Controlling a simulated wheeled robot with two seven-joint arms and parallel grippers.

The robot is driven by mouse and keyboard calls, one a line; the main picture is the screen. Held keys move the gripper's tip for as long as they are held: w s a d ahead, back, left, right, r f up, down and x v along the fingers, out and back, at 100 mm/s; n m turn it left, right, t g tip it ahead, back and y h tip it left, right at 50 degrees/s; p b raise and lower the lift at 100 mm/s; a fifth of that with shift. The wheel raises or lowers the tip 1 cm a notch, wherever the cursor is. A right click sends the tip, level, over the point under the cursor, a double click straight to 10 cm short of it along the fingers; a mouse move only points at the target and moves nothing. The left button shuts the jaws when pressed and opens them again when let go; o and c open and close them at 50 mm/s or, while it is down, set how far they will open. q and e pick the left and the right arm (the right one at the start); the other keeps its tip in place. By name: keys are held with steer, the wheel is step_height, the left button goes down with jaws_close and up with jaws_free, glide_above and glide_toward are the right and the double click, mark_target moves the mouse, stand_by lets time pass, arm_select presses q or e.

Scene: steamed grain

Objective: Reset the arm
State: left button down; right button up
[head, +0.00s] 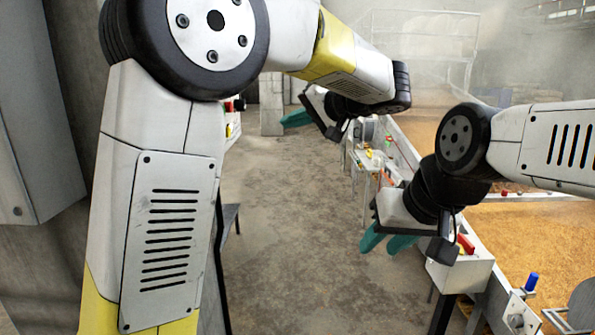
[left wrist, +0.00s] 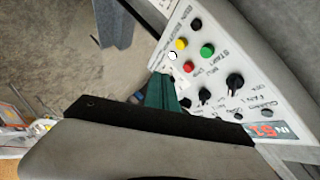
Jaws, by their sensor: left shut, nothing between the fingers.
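My left gripper (head: 297,118) is high in the middle of the head view, reached out over the concrete floor. Its teal fingers are shut with nothing between them; they also show in the left wrist view (left wrist: 162,92), in front of a control panel. Whether they touch the panel cannot be told. My right gripper (head: 387,243) is lower and to the right, beside the grain bed. Its two teal fingers point down with a gap between them, and it looks empty.
The white control panel (left wrist: 215,60) carries coloured buttons and black knobs. Grain beds (head: 540,235) with metal edges lie on the right. Bare floor (head: 290,220) fills the middle. A grey cabinet (head: 35,120) stands left.

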arm_select(q)
steer(key=s+a+f+g+h, duration=0.55)
steer(key=s+a+f, duration=0.45)
steer(key=a, duration=0.4)
steer(key=s+f+n+t+h, duration=0.1)
steer(key=s+f+h, duration=0.1)
steer(key=s, duration=0.5)
steer(key=s+d+f+n+t+h, duration=0.1)
steer(key=s+f+h, duration=0.2)
steer(key=s+h, duration=0.2)
steer(key=s, duration=0.3)
steer(key=shift+f, duration=0.35)
steer(key=shift+d, duration=0.1)
